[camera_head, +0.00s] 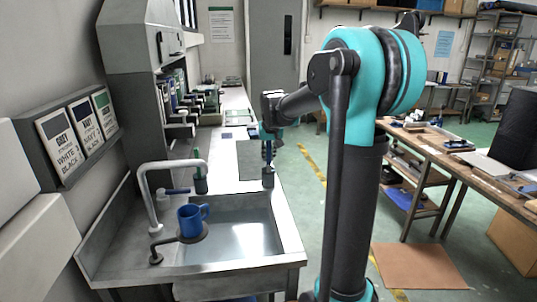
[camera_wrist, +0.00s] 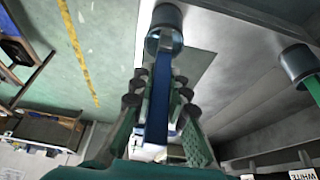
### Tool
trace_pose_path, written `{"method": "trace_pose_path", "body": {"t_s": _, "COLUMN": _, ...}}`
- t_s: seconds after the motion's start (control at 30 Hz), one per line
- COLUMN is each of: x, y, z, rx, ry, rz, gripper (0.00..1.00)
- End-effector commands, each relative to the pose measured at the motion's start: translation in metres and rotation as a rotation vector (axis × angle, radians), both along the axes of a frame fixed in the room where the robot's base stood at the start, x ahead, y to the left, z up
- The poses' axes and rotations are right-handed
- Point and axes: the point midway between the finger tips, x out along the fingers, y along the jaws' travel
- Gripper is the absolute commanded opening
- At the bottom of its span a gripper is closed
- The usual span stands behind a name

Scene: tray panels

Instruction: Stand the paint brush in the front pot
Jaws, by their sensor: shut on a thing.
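My gripper (camera_head: 274,132) is shut on a blue paint brush (camera_head: 268,152) and holds it upright over a dark pot (camera_head: 268,180) at the sink's right rear corner. In the wrist view the brush (camera_wrist: 160,105) runs between the finger pads of my gripper (camera_wrist: 161,92). Its metal end overlaps the mouth of the pot (camera_wrist: 168,16); I cannot tell how deep it reaches. A second dark pot (camera_head: 200,186) stands to the left, with a green-handled thing in it. This pot (camera_wrist: 297,62) also shows at the right of the wrist view.
A blue mug (camera_head: 190,220) stands on a round support by the sink (camera_head: 235,240), near a curved tap (camera_head: 146,195). A grey panel (camera_head: 250,160) lies behind the pots. Bottles and trays line the back counter. A workbench (camera_head: 440,150) stands at right across open floor.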

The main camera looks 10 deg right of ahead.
Motion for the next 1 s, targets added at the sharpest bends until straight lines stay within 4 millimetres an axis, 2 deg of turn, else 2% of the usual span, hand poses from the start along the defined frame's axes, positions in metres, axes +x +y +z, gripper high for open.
{"method": "trace_pose_path", "body": {"t_s": 0.1, "x": 0.000, "y": 0.000, "z": 0.000, "rx": 0.000, "ry": 0.000, "rz": 0.000, "gripper": 0.00}}
{"method": "trace_pose_path", "body": {"t_s": 0.13, "x": 0.000, "y": 0.000, "z": 0.000, "rx": 0.000, "ry": 0.000, "rz": 0.000, "gripper": 0.17}}
{"method": "trace_pose_path", "body": {"t_s": 0.3, "x": 0.000, "y": 0.000, "z": 0.000, "rx": 0.000, "ry": 0.000, "rz": 0.000, "gripper": 0.38}}
{"method": "trace_pose_path", "body": {"t_s": 0.67, "x": -0.001, "y": 0.000, "z": 0.003, "rx": 0.000, "ry": 0.000, "rz": 0.000, "gripper": 0.39}}
{"method": "trace_pose_path", "body": {"t_s": 0.87, "x": -0.012, "y": 0.000, "z": 0.028, "rx": 0.000, "ry": 0.000, "rz": 0.000, "gripper": 0.39}}
{"method": "trace_pose_path", "body": {"t_s": 1.0, "x": -0.023, "y": 0.000, "z": 0.055, "rx": 0.000, "ry": 0.000, "rz": 0.000, "gripper": 0.39}}
